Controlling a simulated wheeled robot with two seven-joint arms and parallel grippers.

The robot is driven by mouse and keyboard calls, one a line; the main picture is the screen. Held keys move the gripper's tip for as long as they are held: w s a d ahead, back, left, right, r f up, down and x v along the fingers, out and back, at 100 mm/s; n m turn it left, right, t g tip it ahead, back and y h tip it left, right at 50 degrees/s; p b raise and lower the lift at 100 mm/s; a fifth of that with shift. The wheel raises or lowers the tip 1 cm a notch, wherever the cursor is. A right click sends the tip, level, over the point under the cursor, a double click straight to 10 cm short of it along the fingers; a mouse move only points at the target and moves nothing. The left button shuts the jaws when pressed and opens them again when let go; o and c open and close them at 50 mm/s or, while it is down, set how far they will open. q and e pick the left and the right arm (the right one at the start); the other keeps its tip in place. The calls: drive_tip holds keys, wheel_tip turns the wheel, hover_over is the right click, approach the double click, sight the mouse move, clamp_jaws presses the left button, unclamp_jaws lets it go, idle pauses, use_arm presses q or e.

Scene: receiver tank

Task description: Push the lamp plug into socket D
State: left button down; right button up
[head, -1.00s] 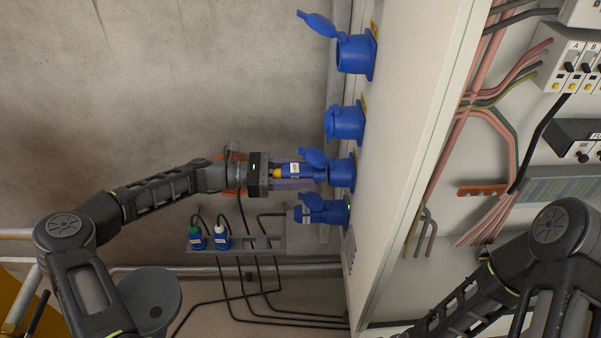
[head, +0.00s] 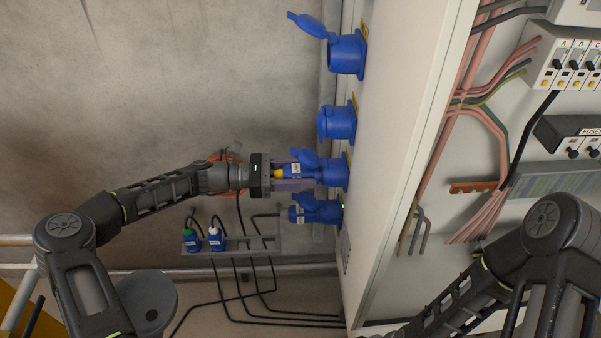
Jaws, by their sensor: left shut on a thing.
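My left gripper (head: 289,178) is shut on the blue lamp plug (head: 295,171), which has a yellow collar and a white label. The plug points right at the third socket from the top (head: 335,172), on the cabinet's side. Its blue lid (head: 305,158) is swung open above the plug. The plug's front end is at the socket mouth; the lid and socket hide how deep it sits. I cannot read the socket letters from here, so I cannot tell which one is D. My right gripper is out of view.
Other blue sockets sit on the cabinet (head: 391,150): the top one (head: 347,54) with its lid open, the second (head: 338,122), and a lower one (head: 321,210) close below the plug. A wall rack (head: 262,243) holds a green-topped plug (head: 191,240) and a white-topped plug (head: 216,239).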

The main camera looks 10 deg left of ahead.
use_arm(q)
drive_tip(key=shift+w+d+r, duration=0.1)
drive_tip(key=shift+d, duration=0.35)
drive_tip(key=c, duration=0.6)
unclamp_jaws()
drive_tip(key=shift+d, duration=0.1)
drive_tip(key=b+v, duration=0.1)
drive_tip(key=v, duration=0.7)
